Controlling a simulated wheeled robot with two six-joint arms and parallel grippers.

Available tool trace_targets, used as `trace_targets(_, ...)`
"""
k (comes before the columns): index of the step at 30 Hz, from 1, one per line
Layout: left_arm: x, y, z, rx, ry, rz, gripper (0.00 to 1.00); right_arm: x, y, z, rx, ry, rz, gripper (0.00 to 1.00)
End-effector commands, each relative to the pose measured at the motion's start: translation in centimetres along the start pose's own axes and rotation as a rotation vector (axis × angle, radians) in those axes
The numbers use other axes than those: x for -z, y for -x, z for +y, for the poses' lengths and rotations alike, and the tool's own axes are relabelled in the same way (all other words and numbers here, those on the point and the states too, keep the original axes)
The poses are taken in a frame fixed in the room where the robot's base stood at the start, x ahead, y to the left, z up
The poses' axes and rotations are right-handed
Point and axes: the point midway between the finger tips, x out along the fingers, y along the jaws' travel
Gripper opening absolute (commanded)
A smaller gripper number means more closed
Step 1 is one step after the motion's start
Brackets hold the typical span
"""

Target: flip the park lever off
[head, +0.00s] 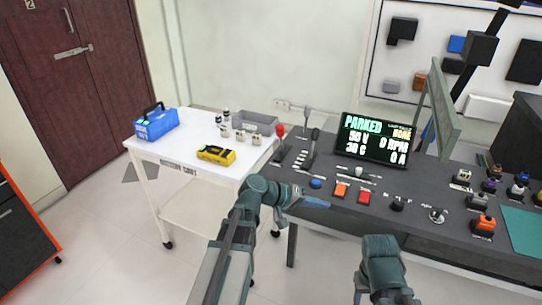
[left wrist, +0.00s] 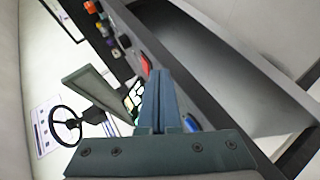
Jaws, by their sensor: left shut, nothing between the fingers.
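I cannot read which is the park lever. The display (head: 374,138) reads "PARKED" in green and "NONE" in orange. My left gripper (head: 318,202) is shut and empty over the console's front left edge, nearer me than the levers and just short of the blue button (head: 315,183). In the left wrist view its closed fingers (left wrist: 160,78) point along the console; neither lever can be made out there. My right gripper (head: 385,290) is low at the front, its fingers unclear.
An orange button (head: 341,189), a red button (head: 364,197) and a black knob (head: 398,203) line the console front. A white cart (head: 185,168) on the left holds a blue toolbox (head: 156,123) and a yellow meter (head: 216,155). A grey-green panel (head: 440,108) stands behind the display.

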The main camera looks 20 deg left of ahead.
Motion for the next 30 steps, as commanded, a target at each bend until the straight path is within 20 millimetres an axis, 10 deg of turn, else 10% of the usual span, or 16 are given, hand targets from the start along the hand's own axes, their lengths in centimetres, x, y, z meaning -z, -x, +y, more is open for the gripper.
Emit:
trace_targets(12,13.6,14.2,-8.4,-0.431,0.214,0.590,0.00,0.6,-9.4,-0.9,0.000,0.000,0.000,0.50)
trace_targets(19,15.8,19.7,-10.5,-0.537,0.258,0.742,0.00,0.6,-10.9,-1.0,0.000,0.000,0.000,0.50)
trace_targets(30,16.1,20.6,-10.5,-0.554,0.264,0.763,0.00,0.6,-10.9,-1.0,0.000,0.000,0.000,0.50)
